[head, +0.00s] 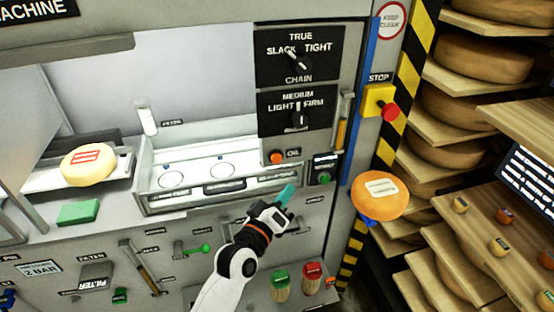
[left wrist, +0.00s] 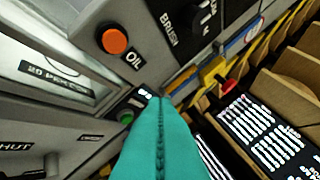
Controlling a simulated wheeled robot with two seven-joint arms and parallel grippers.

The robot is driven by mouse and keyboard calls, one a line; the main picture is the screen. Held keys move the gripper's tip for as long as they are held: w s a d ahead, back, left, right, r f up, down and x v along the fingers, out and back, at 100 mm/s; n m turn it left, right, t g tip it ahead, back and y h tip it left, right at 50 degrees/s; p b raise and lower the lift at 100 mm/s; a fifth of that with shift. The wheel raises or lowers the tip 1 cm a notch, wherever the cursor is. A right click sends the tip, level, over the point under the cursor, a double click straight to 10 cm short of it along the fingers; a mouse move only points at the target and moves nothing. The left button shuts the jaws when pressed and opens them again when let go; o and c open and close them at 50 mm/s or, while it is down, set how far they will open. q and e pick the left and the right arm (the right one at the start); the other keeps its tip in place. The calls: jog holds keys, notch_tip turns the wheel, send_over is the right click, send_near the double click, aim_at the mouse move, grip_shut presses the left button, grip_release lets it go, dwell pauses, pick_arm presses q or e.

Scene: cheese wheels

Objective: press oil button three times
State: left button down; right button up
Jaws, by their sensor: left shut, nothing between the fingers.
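The oil button (head: 276,157) is a round orange button on the grey machine front, left of the OIL label. It also shows large in the left wrist view (left wrist: 114,40), at the upper left. My left gripper (head: 287,192) has teal fingers that are shut and empty. It is in front of the panel, below the oil button in the head view and apart from it in the picture; the exact gap in depth is hard to tell. In the left wrist view the shut fingers (left wrist: 160,110) point up toward a small dark panel right of and below the button. My right gripper is not in view.
A green button (head: 324,179) sits right of the oil button. Dials (head: 300,118) are above it, and a red stop button (head: 390,111) on a yellow box is farther right. An orange cheese wheel (head: 380,195) and cheese shelves (head: 470,110) are at the right.

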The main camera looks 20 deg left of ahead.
aim_at(282, 158)
pick_arm(q)
jog(key=w+a+b, duration=0.3)
jog(key=w+a, duration=0.1)
jog(key=w, duration=0.3)
jog(key=shift+a, duration=0.4)
jog(key=shift+w+a, duration=0.1)
jog(key=shift+w, duration=0.05)
dwell(1.7)
jog(key=shift+w+a, duration=0.15)
jog(key=shift+w, duration=0.1)
jog(key=shift+w+a, duration=0.2)
jog(key=shift+w, duration=0.1)
dwell(0.7)
jog(key=shift+s+d+p, duration=0.45)
jog(key=shift+s, duration=0.25)
